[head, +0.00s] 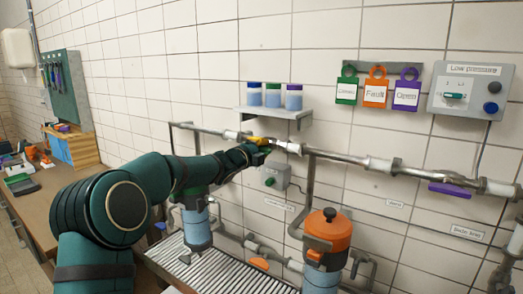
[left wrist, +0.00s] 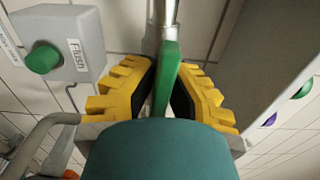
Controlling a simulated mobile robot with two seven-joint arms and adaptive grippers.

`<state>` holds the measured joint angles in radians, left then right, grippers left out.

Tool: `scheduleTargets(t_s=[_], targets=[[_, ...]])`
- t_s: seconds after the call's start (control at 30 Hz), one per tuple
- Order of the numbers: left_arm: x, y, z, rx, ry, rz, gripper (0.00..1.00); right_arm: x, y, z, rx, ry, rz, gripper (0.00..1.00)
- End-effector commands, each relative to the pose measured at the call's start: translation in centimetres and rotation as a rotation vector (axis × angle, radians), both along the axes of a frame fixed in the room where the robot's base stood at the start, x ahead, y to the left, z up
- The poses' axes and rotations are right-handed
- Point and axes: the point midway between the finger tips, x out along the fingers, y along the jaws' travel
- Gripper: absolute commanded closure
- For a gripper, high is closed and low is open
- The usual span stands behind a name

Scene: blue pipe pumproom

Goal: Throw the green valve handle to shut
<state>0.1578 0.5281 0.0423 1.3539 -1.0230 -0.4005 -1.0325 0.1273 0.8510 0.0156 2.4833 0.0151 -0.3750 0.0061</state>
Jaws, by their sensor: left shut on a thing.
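The green valve handle (left wrist: 168,62) shows in the left wrist view as a long green lever at the end of a metal pipe. My left gripper (left wrist: 167,88) has its yellow fingers on either side of the handle and is shut on it. In the head view my left gripper (head: 258,142) is at the horizontal wall pipe (head: 345,157), and it mostly hides the handle there. My right gripper is in neither view.
A grey box with a green button (left wrist: 43,59), labelled Flush, is close to the gripper. A shelf (head: 274,113) with jars is above the pipe. An orange-topped canister (head: 328,232) stands below right. A purple handle (head: 450,190) is farther right along the pipe.

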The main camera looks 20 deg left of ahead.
Motion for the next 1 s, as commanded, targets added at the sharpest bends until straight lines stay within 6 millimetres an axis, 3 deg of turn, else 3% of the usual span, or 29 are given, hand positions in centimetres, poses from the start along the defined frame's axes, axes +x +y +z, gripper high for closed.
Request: scheduleTargets(t_s=[1.0], targets=[[0.0, 0.0, 0.0, 0.867, -0.213, 0.002, 1.0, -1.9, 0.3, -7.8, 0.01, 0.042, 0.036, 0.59]])
